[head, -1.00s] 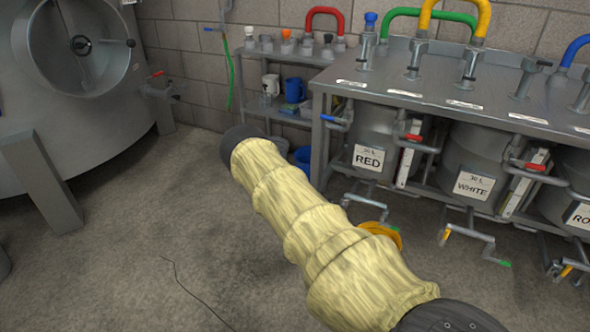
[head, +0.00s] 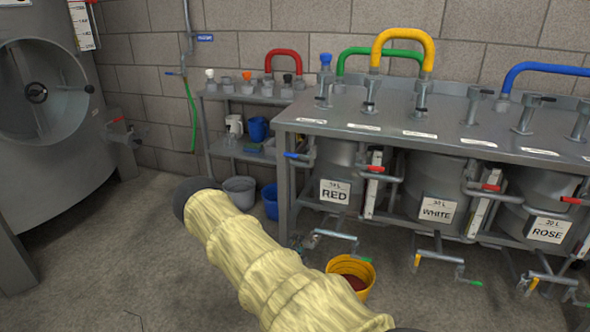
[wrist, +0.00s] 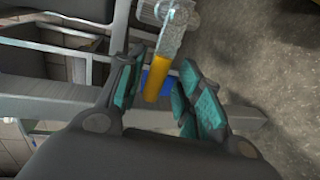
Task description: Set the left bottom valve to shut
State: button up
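The left bottom valve (head: 337,235) is a grey pipe low under the RED tank (head: 335,190), with a green-tipped part at its outlet side. In the head view its orange lever is hidden. In the wrist view an orange lever (wrist: 157,78) on a grey fitting (wrist: 172,30), apparently this valve's, lies between my fingers. My gripper (wrist: 160,95) is open, teal pads either side of the lever, with gaps visible; contact cannot be confirmed. In the head view my gripper is mostly hidden behind my sleeved arm.
A yellow bucket (head: 366,270) with dark red contents stands below the RED outlet. The WHITE bottom valve (head: 440,257) and ROSE bottom valve (head: 552,279) are to the right, with orange levers. A grey bucket (head: 239,190) and blue bucket (head: 270,203) stand left. Floor at left is clear.

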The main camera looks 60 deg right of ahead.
jog(key=shift+w+a+r, duration=0.1)
jog(key=shift+w+a, duration=0.05)
jog(key=shift+w, duration=0.15)
jog(key=v, duration=1.2)
jog(key=shift+s, duration=0.15)
